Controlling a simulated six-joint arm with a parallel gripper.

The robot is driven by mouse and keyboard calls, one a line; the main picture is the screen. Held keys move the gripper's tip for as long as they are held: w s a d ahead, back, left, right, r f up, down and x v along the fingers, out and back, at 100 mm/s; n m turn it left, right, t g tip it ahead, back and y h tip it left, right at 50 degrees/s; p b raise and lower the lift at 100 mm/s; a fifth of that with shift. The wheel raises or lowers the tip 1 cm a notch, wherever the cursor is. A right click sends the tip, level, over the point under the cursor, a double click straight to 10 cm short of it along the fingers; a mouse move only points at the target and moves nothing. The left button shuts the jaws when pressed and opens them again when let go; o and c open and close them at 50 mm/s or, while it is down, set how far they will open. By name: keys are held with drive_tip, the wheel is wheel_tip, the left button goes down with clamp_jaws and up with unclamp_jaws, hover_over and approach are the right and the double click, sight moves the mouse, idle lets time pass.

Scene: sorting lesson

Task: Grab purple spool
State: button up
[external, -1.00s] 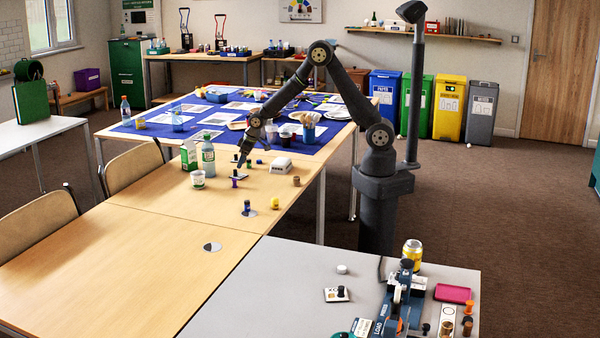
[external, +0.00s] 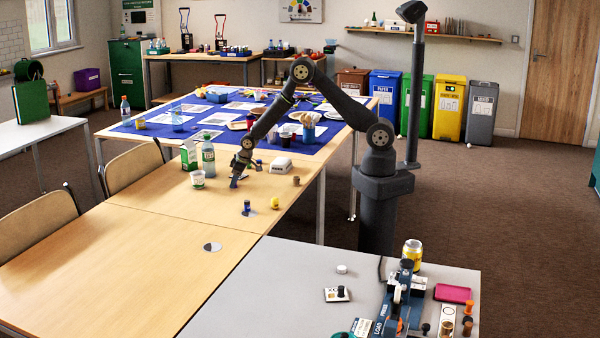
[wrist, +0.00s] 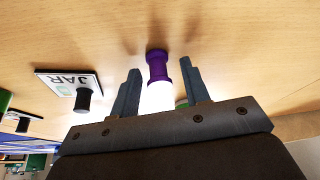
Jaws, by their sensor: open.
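The purple spool (wrist: 157,66) stands out in the wrist view, between the two fingers of my gripper (wrist: 159,70) near their tips. Clear gaps show between the spool and both fingers. The fingers are spread and hold nothing. In the external view my gripper (external: 236,180) is low over the light wood table, at the spool's spot, and mostly hides the spool.
A clear bottle (external: 208,160), a green carton (external: 189,157) and a cup (external: 197,179) stand left of my gripper. A blue spool (external: 246,207), a yellow spool (external: 274,203) and a brown one (external: 296,181) stand nearby. A JAR card (wrist: 65,88) bears a black spool (wrist: 83,99).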

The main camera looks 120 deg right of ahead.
drive_tip(key=c, duration=0.9)
drive_tip(key=shift+r, duration=0.1)
